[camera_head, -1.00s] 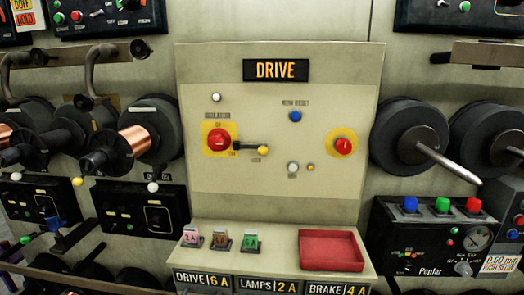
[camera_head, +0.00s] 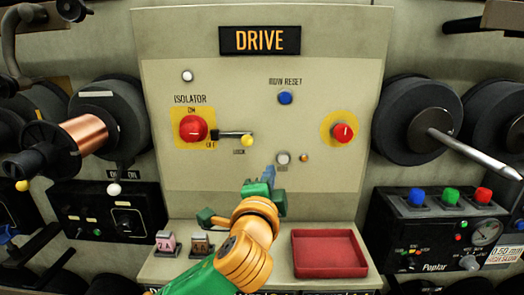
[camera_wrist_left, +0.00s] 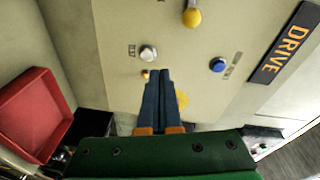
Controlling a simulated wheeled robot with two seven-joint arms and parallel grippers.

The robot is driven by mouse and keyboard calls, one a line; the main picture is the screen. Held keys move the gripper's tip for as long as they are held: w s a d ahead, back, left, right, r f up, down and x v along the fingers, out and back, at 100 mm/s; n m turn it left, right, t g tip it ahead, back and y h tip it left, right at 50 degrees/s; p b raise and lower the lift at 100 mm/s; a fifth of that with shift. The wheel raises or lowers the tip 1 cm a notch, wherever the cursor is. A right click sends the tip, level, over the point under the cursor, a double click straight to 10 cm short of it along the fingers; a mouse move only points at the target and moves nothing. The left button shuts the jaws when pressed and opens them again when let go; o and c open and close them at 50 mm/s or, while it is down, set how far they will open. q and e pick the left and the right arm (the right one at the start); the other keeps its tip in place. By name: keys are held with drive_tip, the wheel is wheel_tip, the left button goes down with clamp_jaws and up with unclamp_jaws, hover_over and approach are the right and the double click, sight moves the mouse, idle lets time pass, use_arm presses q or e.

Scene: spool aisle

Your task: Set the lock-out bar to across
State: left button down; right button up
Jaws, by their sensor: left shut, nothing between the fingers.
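The lock-out bar (camera_head: 233,134) is a short dark bar with a yellow ball at its right end. It lies roughly level, just right of the red isolator knob (camera_head: 193,129) on the DRIVE panel, above a small LOCK label. Its yellow ball also shows at the top of the left wrist view (camera_wrist_left: 192,17). My left gripper (camera_head: 270,172) is in front of the panel, below and right of the ball, apart from it. Its blue fingers are together and empty in the left wrist view (camera_wrist_left: 157,75). My right gripper is out of view.
A white button (camera_head: 284,158) is close to my left fingertips. A blue button (camera_head: 285,98) and a red knob on yellow (camera_head: 343,132) are further right. A red tray (camera_head: 329,254) and small tagged blocks (camera_head: 166,242) sit on the ledge below. Spools flank the panel.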

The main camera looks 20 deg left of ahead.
use_arm(q)
wheel_tip(320, 180, up, 4)
drive_tip(key=s+t, duration=0.1)
drive_tip(key=w+p, duration=0.1)
drive_tip(key=w, duration=0.2)
drive_tip(key=w+a+p, duration=0.1)
drive_tip(key=w, duration=0.3)
drive_tip(key=w+r+p, duration=0.1)
drive_tip(key=w+p, duration=0.1)
drive_tip(key=w, duration=0.1)
drive_tip(key=shift+w+a, duration=0.15)
drive_tip(key=shift+a, duration=0.15)
drive_tip(key=a, duration=0.1)
drive_tip(key=s+a, duration=0.1)
drive_tip(key=s+a+f+p, duration=0.1)
drive_tip(key=shift+a+f, duration=0.1)
drive_tip(key=shift+a, duration=0.2)
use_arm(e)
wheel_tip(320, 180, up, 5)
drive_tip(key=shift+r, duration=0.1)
use_arm(q)
drive_tip(key=shift+d, duration=0.1)
drive_tip(key=a, duration=0.2)
drive_tip(key=s+a+p, duration=0.1)
drive_tip(key=a, duration=0.2)
drive_tip(key=shift+s+a, duration=0.15)
drive_tip(key=shift+s, duration=0.05)
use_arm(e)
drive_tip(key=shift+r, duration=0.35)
